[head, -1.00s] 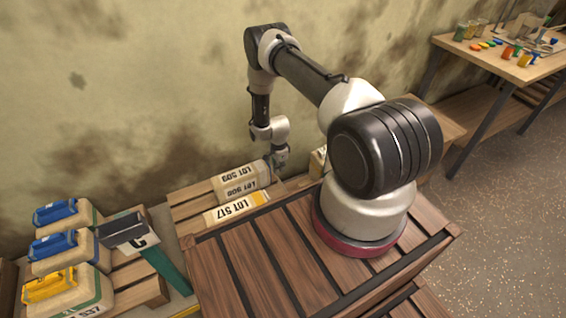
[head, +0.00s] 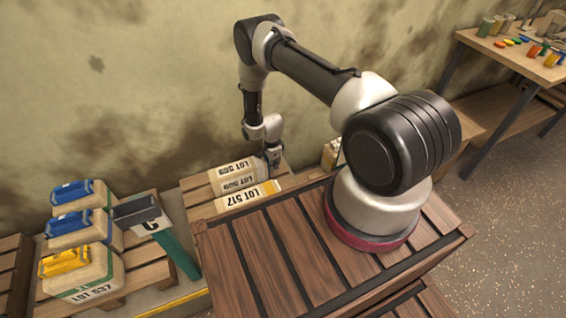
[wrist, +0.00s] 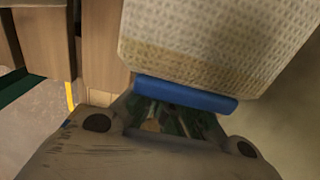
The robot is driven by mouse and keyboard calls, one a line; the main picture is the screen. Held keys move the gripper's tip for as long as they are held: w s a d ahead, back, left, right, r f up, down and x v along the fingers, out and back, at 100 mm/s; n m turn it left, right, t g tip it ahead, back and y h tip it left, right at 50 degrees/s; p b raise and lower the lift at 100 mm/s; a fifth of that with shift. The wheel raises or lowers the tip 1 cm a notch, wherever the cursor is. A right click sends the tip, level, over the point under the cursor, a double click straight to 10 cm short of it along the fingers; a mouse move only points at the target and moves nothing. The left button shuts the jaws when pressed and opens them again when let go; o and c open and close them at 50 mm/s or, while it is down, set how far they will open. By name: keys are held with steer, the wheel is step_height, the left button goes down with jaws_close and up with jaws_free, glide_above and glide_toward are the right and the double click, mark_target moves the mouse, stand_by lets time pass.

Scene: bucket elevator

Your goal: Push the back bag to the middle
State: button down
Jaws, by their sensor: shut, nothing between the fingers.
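Three pale bags lie side by side on a wooden pallet (head: 198,200) by the wall. The back bag (head: 222,175) has a dark LOT label and is closest to the wall. The middle bag (head: 222,189) lies beside it, and the front bag (head: 247,198), marked LOT 517, has a yellow band. My gripper (head: 273,162) is shut and points down at the back bag's right end. In the wrist view, woven bag cloth (wrist: 220,45) fills the top, right past the blue fingertip pad (wrist: 185,93). I cannot tell whether they touch.
A second pallet on the left holds bags with blue (head: 72,191) and yellow (head: 65,262) tops. A green post (head: 178,255) with a C sign stands between the pallets. My slatted wooden platform fills the front. A workbench (head: 520,60) stands at the far right.

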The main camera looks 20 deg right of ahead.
steer(key=shift+a, duration=0.45)
steer(key=d, duration=0.4)
steer(key=shift+d+r, duration=0.15)
steer(key=shift+r, duration=0.2)
step_height(320, 180, up, 9)
steer(key=shift+r, duration=0.15)
